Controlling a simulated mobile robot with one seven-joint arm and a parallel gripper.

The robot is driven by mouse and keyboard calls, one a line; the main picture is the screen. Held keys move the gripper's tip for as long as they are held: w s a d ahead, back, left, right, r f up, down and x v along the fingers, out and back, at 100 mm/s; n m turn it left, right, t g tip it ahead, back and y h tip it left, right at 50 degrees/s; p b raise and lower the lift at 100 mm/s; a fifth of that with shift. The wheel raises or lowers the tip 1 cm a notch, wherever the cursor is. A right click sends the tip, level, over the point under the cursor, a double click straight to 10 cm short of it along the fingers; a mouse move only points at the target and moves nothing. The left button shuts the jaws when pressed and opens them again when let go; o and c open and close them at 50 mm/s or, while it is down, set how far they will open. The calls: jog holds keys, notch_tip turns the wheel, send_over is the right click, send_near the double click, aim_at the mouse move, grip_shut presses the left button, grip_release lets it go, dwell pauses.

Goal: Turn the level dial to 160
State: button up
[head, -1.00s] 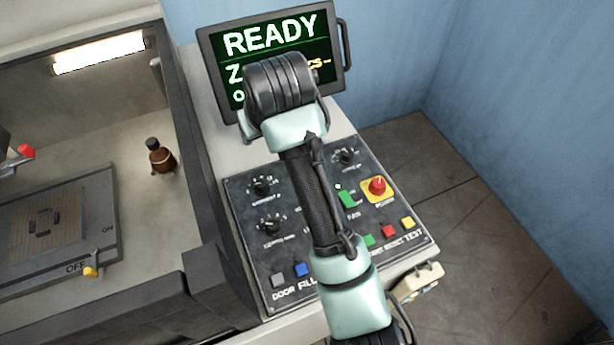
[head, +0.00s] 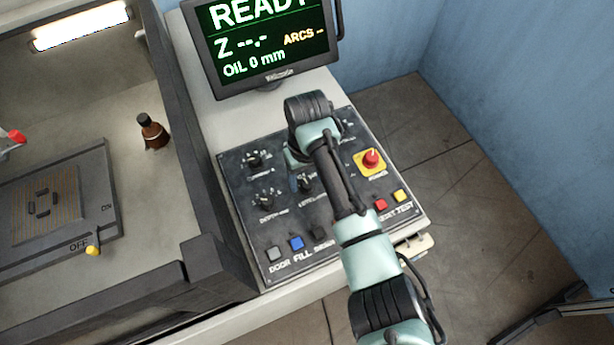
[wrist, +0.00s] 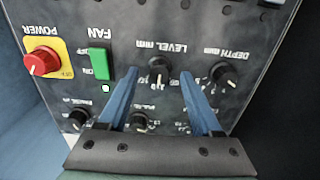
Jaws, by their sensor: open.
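The level dial (wrist: 158,74) is a black knob on the dark control panel, under the upside-down label "LEVEL mm" in the wrist view. It also shows in the head view (head: 306,184), beside my arm. My gripper (wrist: 159,79) is open, with its two blue fingers pointing at the panel. In the wrist view the level dial appears between the fingertips, with space on both sides. I cannot tell how far the tips are above the panel. The dial's setting is too small to read. The screen (head: 268,50) reads "OIL 0 mm".
The depth dial (wrist: 222,74) sits beside the level dial. A green fan switch (wrist: 99,63) and the red power knob (wrist: 41,62) are on its other side. Coloured buttons, such as the blue one (head: 296,243), line the panel's front edge. A dark-walled tank stands left.

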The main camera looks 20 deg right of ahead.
jog(key=shift+f, duration=0.8)
grip_shut()
